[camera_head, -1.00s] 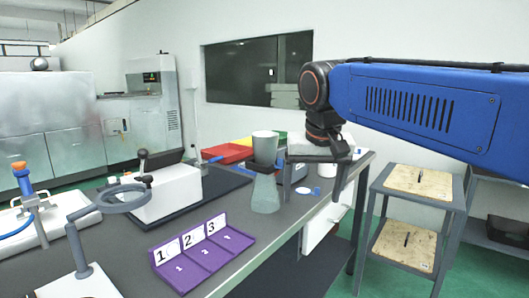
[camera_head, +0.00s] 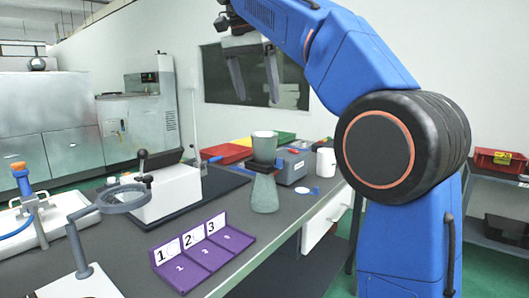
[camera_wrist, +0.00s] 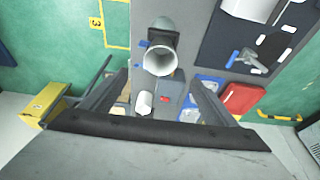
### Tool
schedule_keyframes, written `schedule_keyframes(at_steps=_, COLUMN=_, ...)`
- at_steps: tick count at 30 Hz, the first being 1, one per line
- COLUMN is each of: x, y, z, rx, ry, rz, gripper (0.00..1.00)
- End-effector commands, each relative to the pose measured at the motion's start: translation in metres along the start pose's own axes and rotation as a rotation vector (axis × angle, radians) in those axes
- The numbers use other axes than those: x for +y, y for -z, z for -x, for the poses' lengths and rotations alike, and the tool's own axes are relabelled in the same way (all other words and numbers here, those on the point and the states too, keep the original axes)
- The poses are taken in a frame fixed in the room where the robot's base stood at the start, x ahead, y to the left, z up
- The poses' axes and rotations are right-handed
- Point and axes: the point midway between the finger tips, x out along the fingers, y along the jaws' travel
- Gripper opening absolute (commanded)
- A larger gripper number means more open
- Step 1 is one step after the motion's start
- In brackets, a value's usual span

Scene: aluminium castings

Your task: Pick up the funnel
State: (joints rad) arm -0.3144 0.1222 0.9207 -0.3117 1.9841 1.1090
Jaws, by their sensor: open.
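The funnel (camera_head: 265,195) stands upright on the grey table, a pale grey-green hourglass shape with a black square collar at its waist and a wide cup on top. In the wrist view the funnel's round open mouth (camera_wrist: 160,61) faces the camera, with the collar and lower cone behind it. My gripper (camera_head: 255,90) is open and empty, held above the funnel and apart from it, fingers pointing down. In the wrist view its two fingers (camera_wrist: 158,82) spread on either side, with the funnel mouth lying just beyond and between their tips.
A blue-grey box (camera_head: 291,168) and a white cup (camera_head: 326,163) stand close behind and right of the funnel. Red (camera_head: 226,153) and green trays lie farther back. A purple numbered rack (camera_head: 209,266) and a ring stand (camera_head: 78,250) are at front left.

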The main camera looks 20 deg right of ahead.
Motion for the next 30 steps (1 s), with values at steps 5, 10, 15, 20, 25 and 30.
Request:
schedule_keyframes(at_steps=5, x=-0.001, y=0.000, z=-0.013, rx=0.000, ry=-0.004, rz=-0.007, gripper=0.81)
schedule_keyframes(at_steps=10, x=0.000, y=-0.001, z=-0.039, rx=-0.001, ry=-0.004, rz=-0.006, gripper=0.81)
schedule_keyframes(at_steps=15, x=0.000, y=0.000, z=-0.069, rx=-0.001, ry=-0.004, rz=-0.007, gripper=0.81)
schedule_keyframes(at_steps=20, x=0.000, y=-0.001, z=-0.096, rx=0.000, ry=-0.003, rz=-0.006, gripper=0.81)
schedule_keyframes(at_steps=25, x=-0.001, y=0.000, z=-0.115, rx=0.000, ry=-0.003, rz=-0.006, gripper=0.81)
schedule_keyframes(at_steps=30, x=-0.001, y=0.000, z=-0.123, rx=0.000, ry=-0.001, rz=-0.006, gripper=0.81)
